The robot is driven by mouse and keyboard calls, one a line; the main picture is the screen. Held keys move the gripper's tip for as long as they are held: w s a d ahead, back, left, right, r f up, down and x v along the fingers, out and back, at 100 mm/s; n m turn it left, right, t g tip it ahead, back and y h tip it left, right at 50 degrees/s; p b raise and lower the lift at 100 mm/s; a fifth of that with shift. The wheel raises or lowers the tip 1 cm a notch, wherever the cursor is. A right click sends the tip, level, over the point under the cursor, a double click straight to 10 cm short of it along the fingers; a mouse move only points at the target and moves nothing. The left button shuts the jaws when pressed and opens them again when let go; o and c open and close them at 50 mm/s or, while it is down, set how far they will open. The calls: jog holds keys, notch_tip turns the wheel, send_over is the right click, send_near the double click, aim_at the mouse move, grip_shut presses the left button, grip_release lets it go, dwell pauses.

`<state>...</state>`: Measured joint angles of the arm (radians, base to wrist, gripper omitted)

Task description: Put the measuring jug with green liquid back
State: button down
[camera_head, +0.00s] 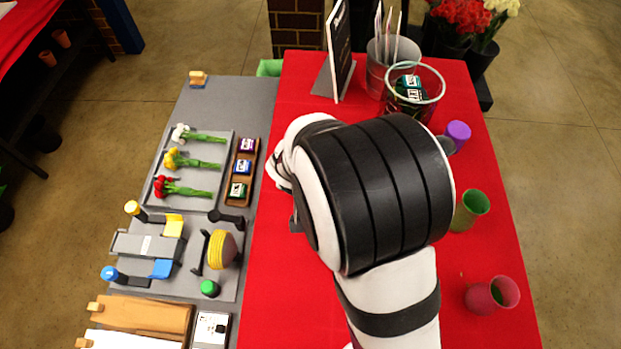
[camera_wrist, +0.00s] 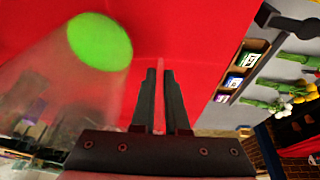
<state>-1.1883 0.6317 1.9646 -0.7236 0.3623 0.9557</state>
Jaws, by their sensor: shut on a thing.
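In the wrist view, the clear measuring jug (camera_wrist: 52,85) lies left of my fingers, with green liquid (camera_wrist: 100,41) showing as a bright oval in its far end. My gripper (camera_wrist: 160,72) is shut, with a thin pale strip between the fingers that looks like the jug's handle. Red cloth fills the view behind the jug. I cannot tell whether the jug touches the cloth. In the head view my arm hides the gripper and the jug.
On the red table (camera_head: 285,290), purple (camera_head: 458,134), green (camera_head: 469,210) and pink (camera_head: 491,295) vessels stand along the right. A clear container (camera_head: 414,95), a bucket (camera_head: 393,60) and a black sign (camera_head: 339,50) stand at the back. A flower tray (camera_head: 215,190) lies left.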

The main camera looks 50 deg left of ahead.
jog(key=c, duration=0.9)
grip_release()
jog(key=v, duration=1.2)
jog(key=w+d+r+m+h, duration=0.1)
jog(key=w+d+r+m, duration=0.15)
jog(key=d, duration=0.55)
jog(key=w+d+r+m+h, duration=0.1)
jog(key=w+d+m, duration=0.1)
jog(key=w+d, duration=0.35)
jog(key=s+d+m+g, duration=0.1)
jog(key=s+d+m, duration=0.2)
jog(key=d, duration=0.3)
jog(key=s+d+r+m+g+y, duration=0.1)
jog(key=s+d+m, duration=0.2)
jog(key=s+d, duration=0.2)
jog(key=s+d+r+m+g, duration=0.1)
jog(key=s+d+m, duration=0.2)
jog(key=d, duration=0.5)
jog(key=shift+s+d+r+y, duration=0.1)
jog(key=shift+s+d+y, duration=0.2)
jog(key=shift+s, duration=0.2)
